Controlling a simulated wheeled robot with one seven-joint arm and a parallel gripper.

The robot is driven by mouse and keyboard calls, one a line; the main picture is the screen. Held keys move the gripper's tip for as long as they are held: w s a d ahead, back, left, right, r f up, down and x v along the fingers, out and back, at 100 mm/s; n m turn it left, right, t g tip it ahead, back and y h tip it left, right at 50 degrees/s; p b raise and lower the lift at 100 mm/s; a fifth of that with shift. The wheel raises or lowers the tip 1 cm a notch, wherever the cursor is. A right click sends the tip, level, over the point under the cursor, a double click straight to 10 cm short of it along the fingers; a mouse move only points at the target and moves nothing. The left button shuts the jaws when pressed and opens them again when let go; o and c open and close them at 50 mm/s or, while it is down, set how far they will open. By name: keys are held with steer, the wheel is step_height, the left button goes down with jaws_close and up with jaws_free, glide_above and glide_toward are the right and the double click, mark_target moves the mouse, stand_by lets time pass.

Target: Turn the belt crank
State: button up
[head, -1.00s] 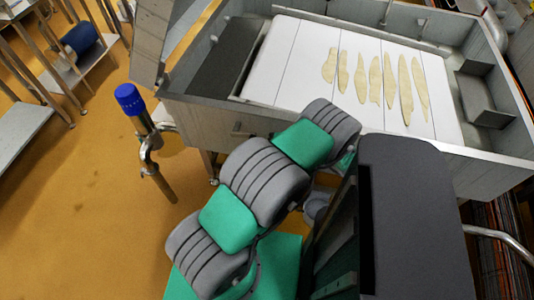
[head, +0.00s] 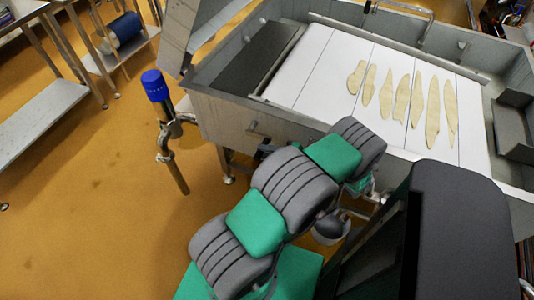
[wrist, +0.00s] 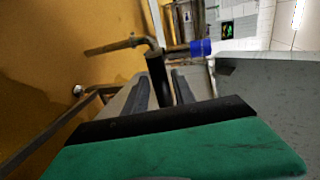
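A bent metal crank with a blue grip (head: 155,85) stands at the left front corner of the belt table, joined to its side by a short metal piece. In the wrist view its blue grip (wrist: 201,47) lies to the right, with the bent pipe and a dark cylinder (wrist: 156,78) beside it. My gripper (wrist: 160,88) shows two grey fingers apart, pointing toward the crank. The dark cylinder appears in the gap between them; I cannot tell whether it is between or beyond the tips. No grip on it shows. In the head view my arm hides the gripper.
The belt table (head: 225,110) has a white belt (head: 315,75) with several pale flat strips (head: 402,98). The orange floor (head: 90,200) left of the crank is open.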

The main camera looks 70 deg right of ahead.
steer(key=shift+o, duration=1.1)
steer(key=shift+w+a, duration=0.15)
steer(key=shift+w, duration=0.05)
steer(key=shift+s, duration=0.1)
steer(key=p+v, duration=0.6)
steer(key=v, duration=0.1)
steer(key=shift+s, duration=0.25)
steer(key=shift+c, duration=0.4)
